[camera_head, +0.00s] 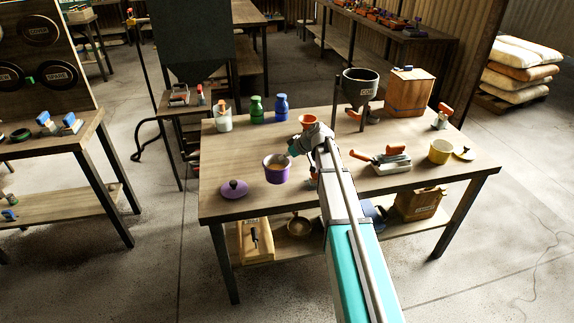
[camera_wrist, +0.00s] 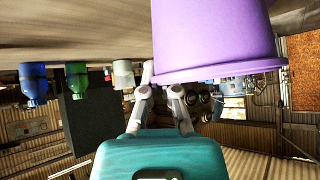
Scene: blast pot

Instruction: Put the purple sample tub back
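The purple sample tub (camera_head: 276,171) stands upright and lidless at the left-middle of the workbench, with tan material inside. I cannot tell whether it rests on the bench or is just above it. My gripper (camera_head: 293,148) is at its right rim. In the wrist view the tub (camera_wrist: 213,40) fills the top, upside down, and my gripper's fingers (camera_wrist: 160,80) close in at its rim. One finger lies along the outside wall; the other goes behind the rim, its tip hidden. The purple lid (camera_head: 233,188) lies on the bench left of the tub.
Green (camera_head: 257,109) and blue (camera_head: 281,107) bottles and a white container (camera_head: 223,120) stand behind. An orange funnel-like piece (camera_head: 308,121), a dark hopper (camera_head: 360,86), a wooden box (camera_head: 410,91) and a yellow tub (camera_head: 440,151) are farther right. The front-left bench is clear around the lid.

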